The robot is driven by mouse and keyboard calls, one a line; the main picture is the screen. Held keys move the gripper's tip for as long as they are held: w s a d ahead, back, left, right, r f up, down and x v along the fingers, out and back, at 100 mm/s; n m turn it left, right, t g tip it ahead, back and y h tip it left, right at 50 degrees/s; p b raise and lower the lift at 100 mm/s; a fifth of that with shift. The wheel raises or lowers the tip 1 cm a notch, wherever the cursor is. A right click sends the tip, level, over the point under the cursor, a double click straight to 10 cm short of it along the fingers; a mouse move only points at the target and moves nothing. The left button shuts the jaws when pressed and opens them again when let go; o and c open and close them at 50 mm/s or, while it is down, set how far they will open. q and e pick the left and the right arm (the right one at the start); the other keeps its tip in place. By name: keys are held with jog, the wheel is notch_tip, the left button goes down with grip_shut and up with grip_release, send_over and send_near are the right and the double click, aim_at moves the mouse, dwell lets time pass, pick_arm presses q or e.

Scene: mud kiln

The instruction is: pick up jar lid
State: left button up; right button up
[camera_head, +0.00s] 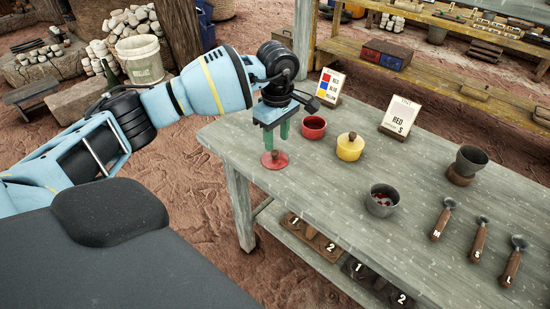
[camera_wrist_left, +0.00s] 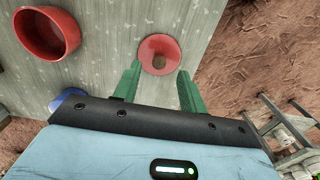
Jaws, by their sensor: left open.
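A red jar lid (camera_head: 274,160) with a brown knob lies flat on the grey table near its left edge. It also shows in the left wrist view (camera_wrist_left: 150,48), just beyond the fingertips. My left gripper (camera_head: 275,140) points down above the lid, its green fingers apart and empty. In the left wrist view the fingers (camera_wrist_left: 160,72) stand to either side of the lid's knob, and I cannot tell whether they reach its height. An open red jar (camera_head: 313,128) stands behind and to the right of the lid. My right gripper is not in view.
A yellow lidded jar (camera_head: 350,147), a grey bowl with red bits (camera_head: 382,200) and a dark bowl on a stand (camera_head: 468,163) stand on the table. Cards (camera_head: 400,117) stand at the back. Labelled scoops (camera_head: 479,240) lie right. A blue object (camera_wrist_left: 68,99) shows in the left wrist view.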

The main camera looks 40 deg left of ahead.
aim_at(275, 152)
pick_arm(q)
jog(key=shift+a+f, duration=0.15)
jog(key=shift+f, duration=1.15)
jog(key=shift+a+f, duration=0.15)
jog(key=shift+f, duration=1.15)
jog(key=shift+c, duration=0.3)
grip_shut()
